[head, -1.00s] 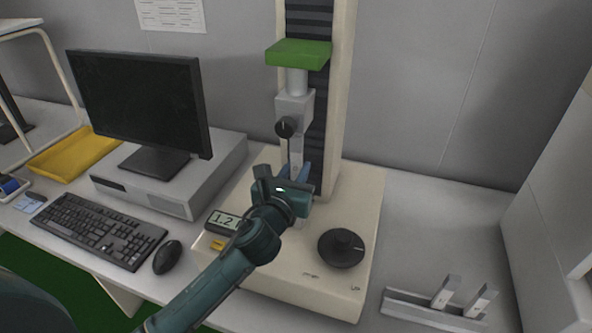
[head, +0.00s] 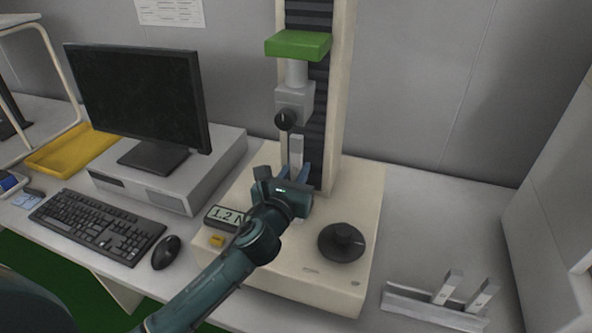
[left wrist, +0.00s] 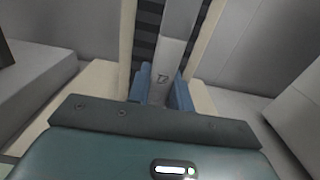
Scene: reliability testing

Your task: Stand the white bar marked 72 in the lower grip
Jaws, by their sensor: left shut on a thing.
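The white bar marked 72 (head: 297,149) stands about upright below the upper grip (head: 295,103) of the testing machine. In the left wrist view the bar (left wrist: 172,50) shows its mark near the fingers. My left gripper (head: 298,175) is shut on the bar; its blue fingers (left wrist: 160,88) lie on either side of it. The lower grip is largely hidden behind my gripper, with a pale part (head: 301,208) showing below. I cannot tell whether the bar's lower end is in it. My right gripper is not in view.
A rack (head: 405,303) with two more bars stands at the right. A black dial (head: 341,242) and a display (head: 225,215) reading about 1.2 are on the machine base. The upper grip's knob (head: 285,120) is close above my gripper. A monitor (head: 140,95) stands left.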

